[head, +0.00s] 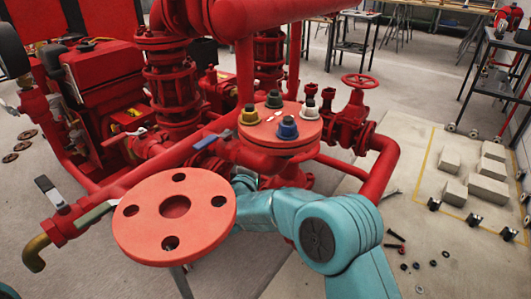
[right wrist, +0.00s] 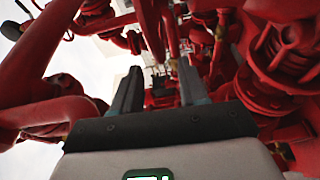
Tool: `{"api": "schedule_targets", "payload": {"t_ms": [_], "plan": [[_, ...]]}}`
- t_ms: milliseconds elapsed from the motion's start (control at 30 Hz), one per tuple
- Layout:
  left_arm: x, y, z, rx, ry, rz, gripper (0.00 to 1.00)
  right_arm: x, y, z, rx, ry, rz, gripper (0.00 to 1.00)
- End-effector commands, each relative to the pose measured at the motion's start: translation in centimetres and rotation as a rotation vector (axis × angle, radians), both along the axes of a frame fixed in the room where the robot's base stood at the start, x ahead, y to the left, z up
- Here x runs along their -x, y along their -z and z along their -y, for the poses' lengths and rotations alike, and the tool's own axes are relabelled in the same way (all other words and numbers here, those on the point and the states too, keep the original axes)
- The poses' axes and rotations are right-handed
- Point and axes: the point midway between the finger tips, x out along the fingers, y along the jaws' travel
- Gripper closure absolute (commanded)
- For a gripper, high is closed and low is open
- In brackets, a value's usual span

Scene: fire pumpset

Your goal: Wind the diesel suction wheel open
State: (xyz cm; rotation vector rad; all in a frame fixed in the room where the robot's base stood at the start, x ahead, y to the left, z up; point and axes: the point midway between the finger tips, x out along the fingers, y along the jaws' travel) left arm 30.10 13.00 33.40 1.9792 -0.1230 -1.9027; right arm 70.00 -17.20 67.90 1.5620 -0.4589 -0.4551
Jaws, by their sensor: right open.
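A red handwheel (head: 360,80) sits level on top of a red valve (head: 353,118) right of the middle in the head view. I cannot tell whether it is the diesel suction wheel. No other handwheel shows clearly. My right arm comes in from the bottom right, and its far end passes behind the light-red flange, low among the pipes. My right gripper is hidden in the head view. In the right wrist view, my right gripper (right wrist: 160,85) is open, with its two fingers apart and nothing visibly held between them. Red pipework lies beyond the fingertips. My left gripper is out of view.
A flat light-red flange (head: 203,233) and a round red cover (head: 281,146) with coloured caps crowd my right arm. Red pipes run close around the gripper. Grey blocks (head: 487,190) and loose bolts lie on the floor at right. Work tables (head: 353,48) stand behind.

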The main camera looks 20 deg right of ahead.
Motion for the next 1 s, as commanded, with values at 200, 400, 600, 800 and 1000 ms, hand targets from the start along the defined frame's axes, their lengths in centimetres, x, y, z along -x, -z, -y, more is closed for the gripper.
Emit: {"api": "schedule_targets", "payload": {"t_ms": [200,400,600,800,1000], "plan": [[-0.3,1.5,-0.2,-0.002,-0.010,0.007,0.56,-3.4,0.3,2.5,-0.001,0.003,0.000,0.57],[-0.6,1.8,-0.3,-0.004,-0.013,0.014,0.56,-4.8,0.1,3.4,0.000,0.002,0.000,0.57],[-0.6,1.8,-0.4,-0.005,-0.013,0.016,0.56,-5.0,0.1,3.5,-0.001,0.000,-0.001,0.57],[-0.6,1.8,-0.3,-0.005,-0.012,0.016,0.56,-4.9,0.1,3.5,0.000,0.001,0.000,0.86],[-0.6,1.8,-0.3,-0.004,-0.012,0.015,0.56,-4.9,0.1,3.5,-0.001,0.001,-0.001,1.00]]}}
